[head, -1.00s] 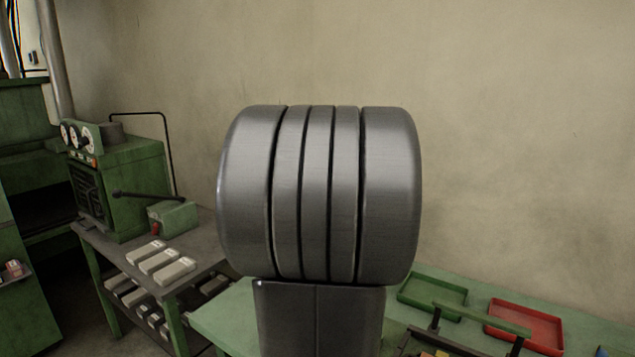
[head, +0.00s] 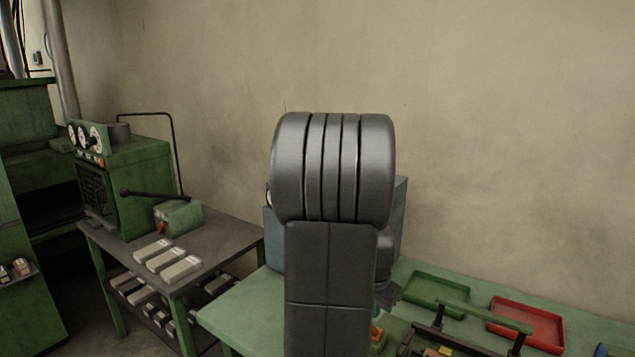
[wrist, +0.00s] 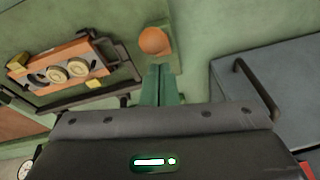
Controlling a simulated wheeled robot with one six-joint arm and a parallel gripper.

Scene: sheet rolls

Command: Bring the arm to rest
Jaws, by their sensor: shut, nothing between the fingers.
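My gripper (wrist: 162,72) shows in the wrist view with its two narrow green fingers together and nothing between them. It points down toward the green bench top. In the head view my arm's large grey joint and dark link fill the middle and hide most of the gripper.
A wooden block with round metal pieces (wrist: 68,70) lies in a dark frame at left in the wrist view. A blue-grey box (wrist: 275,95) with a handle stands at right. The head view shows a green tray (head: 435,294), a red tray (head: 525,323) and a side table (head: 215,243).

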